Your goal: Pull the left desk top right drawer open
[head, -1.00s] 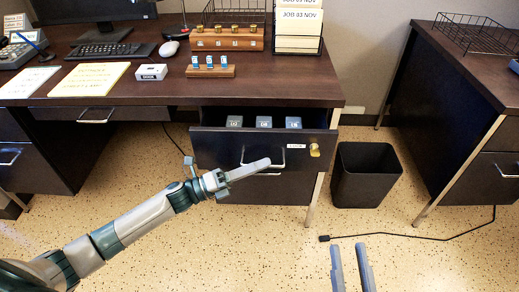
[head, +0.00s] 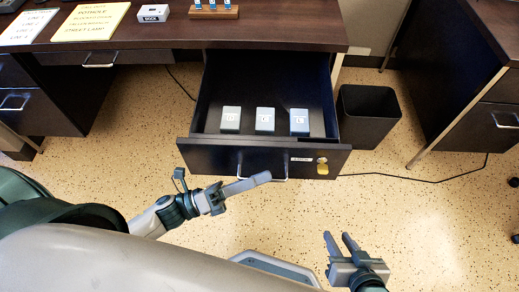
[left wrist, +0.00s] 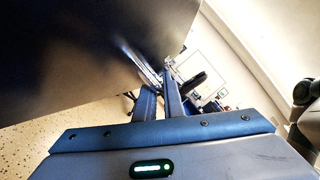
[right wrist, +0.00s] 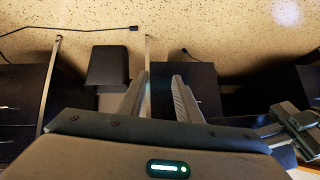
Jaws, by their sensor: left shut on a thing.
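The left desk's top right drawer (head: 210,155) is pulled well out, its dark inside showing. Its metal handle (head: 286,166) is on the front panel. My left gripper (head: 262,180) is at this handle with its fingers shut on it. In the left wrist view the fingers (left wrist: 160,95) meet at the handle beside the dark drawer front. My right gripper (head: 340,242) is open and empty, low in front and to the right of the drawer. Its parted fingers also show in the right wrist view (right wrist: 155,95).
Three small grey boxes (head: 265,120) stand inside the drawer. A brass lock (head: 322,166) and white label are on its front. A black bin (head: 368,115) stands right of the drawer, with another desk (head: 460,60) further right. The speckled floor in front is clear.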

